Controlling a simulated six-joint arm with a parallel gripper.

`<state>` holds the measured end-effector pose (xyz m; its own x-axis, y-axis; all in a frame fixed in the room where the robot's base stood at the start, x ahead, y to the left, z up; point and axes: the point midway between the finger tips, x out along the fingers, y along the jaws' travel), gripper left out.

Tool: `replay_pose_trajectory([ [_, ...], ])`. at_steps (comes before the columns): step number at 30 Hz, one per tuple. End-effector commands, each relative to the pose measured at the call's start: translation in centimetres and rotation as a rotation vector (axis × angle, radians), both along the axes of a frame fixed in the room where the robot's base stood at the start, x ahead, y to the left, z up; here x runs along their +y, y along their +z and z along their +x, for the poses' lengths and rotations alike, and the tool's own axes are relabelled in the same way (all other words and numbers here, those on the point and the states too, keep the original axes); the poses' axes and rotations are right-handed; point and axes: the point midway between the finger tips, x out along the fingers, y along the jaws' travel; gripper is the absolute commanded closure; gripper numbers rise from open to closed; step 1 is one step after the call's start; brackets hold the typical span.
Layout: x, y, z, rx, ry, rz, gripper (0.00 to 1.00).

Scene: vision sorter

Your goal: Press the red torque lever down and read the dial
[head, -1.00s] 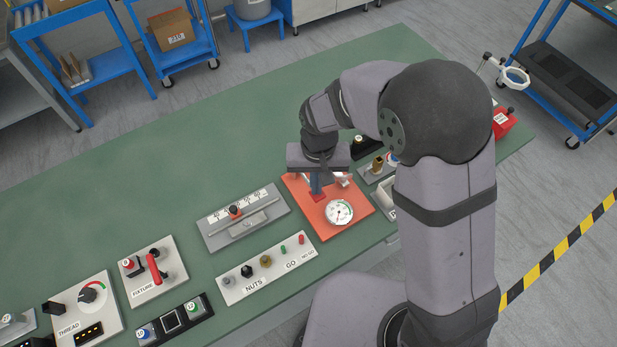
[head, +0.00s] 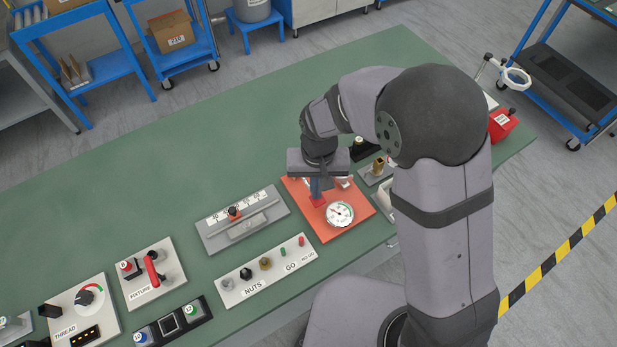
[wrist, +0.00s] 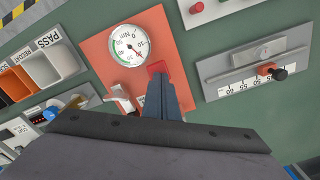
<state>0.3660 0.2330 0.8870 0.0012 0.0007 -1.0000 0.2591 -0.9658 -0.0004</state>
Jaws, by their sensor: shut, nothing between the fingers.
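The red torque lever (head: 318,201) is on an orange plate (head: 330,232), mostly hidden by my gripper. Its red end also shows in the wrist view (wrist: 157,68). My gripper (head: 317,194) points down with its fingers shut and empty, the tips at the red lever end; they look to be touching it, or very close. The dial (head: 340,214) is a white round gauge with a green arc, beside the lever. In the wrist view the dial (wrist: 130,45) reads "Nm" and its needle shows, but the exact value is too small to tell.
A grey slide gauge (head: 242,218) and a white nuts and go/no-go panel (head: 262,268) lie left of the orange plate. Bins, one marked PASS (wrist: 50,40), are on its other side. The green bench (head: 200,150) is clear behind.

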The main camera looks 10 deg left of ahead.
Motion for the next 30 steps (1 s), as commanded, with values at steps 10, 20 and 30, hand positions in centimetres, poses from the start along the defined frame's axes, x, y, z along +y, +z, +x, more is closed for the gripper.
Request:
replay_pose_trajectory([
  [10, 0.0, 1.4, 0.0, 0.0, 0.0, 0.0, 1.0],
  [20, 0.0, 3.7, -0.1, 0.002, 0.0, -0.001, 1.0],
  [30, 0.0, 6.2, -0.1, 0.002, 0.0, -0.001, 1.0],
])
